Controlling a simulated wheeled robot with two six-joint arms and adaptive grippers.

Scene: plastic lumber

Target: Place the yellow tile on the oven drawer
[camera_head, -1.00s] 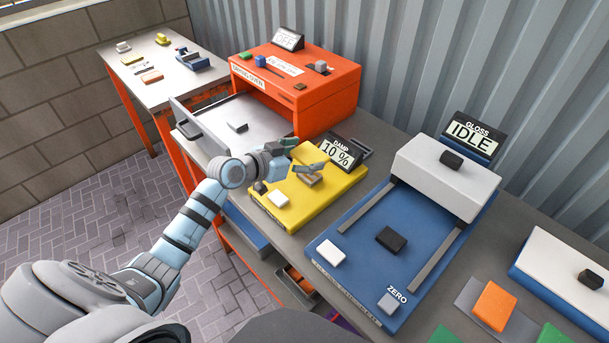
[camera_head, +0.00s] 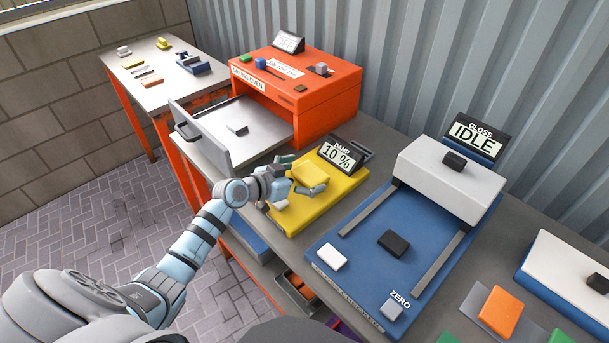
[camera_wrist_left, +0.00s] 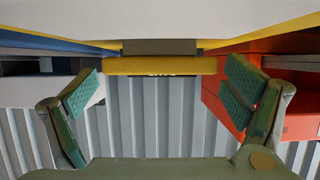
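The yellow tile (camera_head: 309,175) sits over the pad of the yellow damp meter (camera_head: 345,187), below its "10 %" display. In the left wrist view the tile (camera_wrist_left: 160,66) is a narrow yellow bar between my finger pads. My left gripper (camera_head: 304,177) is open, with one finger on each side of the tile; small gaps seem to show at its ends. The orange oven (camera_head: 330,97) stands behind and left, its grey drawer (camera_head: 225,111) pulled out. My right gripper is out of view.
The blue gloss unit (camera_head: 353,281), with dark and white blocks, stands right of the meter. The drawer's upright front and handle (camera_head: 187,130) rise left of my gripper. A side table (camera_head: 150,95) with small items is at the far left. A corrugated wall closes the back.

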